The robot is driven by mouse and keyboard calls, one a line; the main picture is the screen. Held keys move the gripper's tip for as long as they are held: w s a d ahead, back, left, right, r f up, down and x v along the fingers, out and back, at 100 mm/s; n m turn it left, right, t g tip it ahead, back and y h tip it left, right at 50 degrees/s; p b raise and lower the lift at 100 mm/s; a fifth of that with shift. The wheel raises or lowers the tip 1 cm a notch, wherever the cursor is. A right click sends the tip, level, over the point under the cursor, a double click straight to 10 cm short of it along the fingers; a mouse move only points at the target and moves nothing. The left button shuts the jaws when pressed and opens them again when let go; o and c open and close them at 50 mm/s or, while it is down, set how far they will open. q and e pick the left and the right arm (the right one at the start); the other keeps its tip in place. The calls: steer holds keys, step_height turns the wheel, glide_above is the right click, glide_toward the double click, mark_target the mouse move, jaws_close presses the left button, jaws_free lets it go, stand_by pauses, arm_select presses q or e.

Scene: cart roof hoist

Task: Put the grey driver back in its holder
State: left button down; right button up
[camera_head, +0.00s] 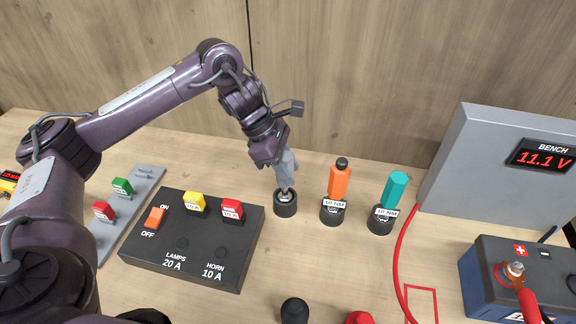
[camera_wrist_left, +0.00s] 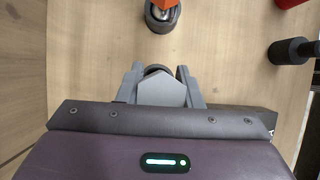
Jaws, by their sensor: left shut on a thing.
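My left gripper (camera_head: 284,166) is shut on the grey driver (camera_head: 287,172) and points down, slightly tilted. The driver's shank meets the opening of the left black round holder (camera_head: 285,205); I cannot tell how deep it sits. In the left wrist view the driver's grey six-sided end (camera_wrist_left: 162,92) shows between the two fingers (camera_wrist_left: 162,86), with the holder mostly hidden behind it. An orange driver (camera_head: 339,181) stands in the middle holder (camera_head: 332,213), and a teal driver (camera_head: 395,189) in the right holder (camera_head: 381,221). My right gripper is not in view.
A black switch box (camera_head: 182,258) with an orange switch, yellow and red fuses lies left of the holders. A grey fuse strip (camera_head: 148,183) is further left. At right are a grey bench meter (camera_head: 487,190), a battery (camera_head: 487,280) and a red cable (camera_head: 399,262).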

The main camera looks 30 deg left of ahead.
arm_select(q)
steer(key=shift+f+b, duration=0.35)
steer(key=shift+f, duration=0.15)
steer(key=c, duration=0.9)
jaws_free()
steer(key=shift+r, duration=0.1)
steer(key=p+v, duration=0.2)
steer(key=v, duration=0.5)
steer(key=shift+a+r, duration=0.2)
steer(key=shift+r, duration=0.15)
steer(key=shift+s+f, duration=0.15)
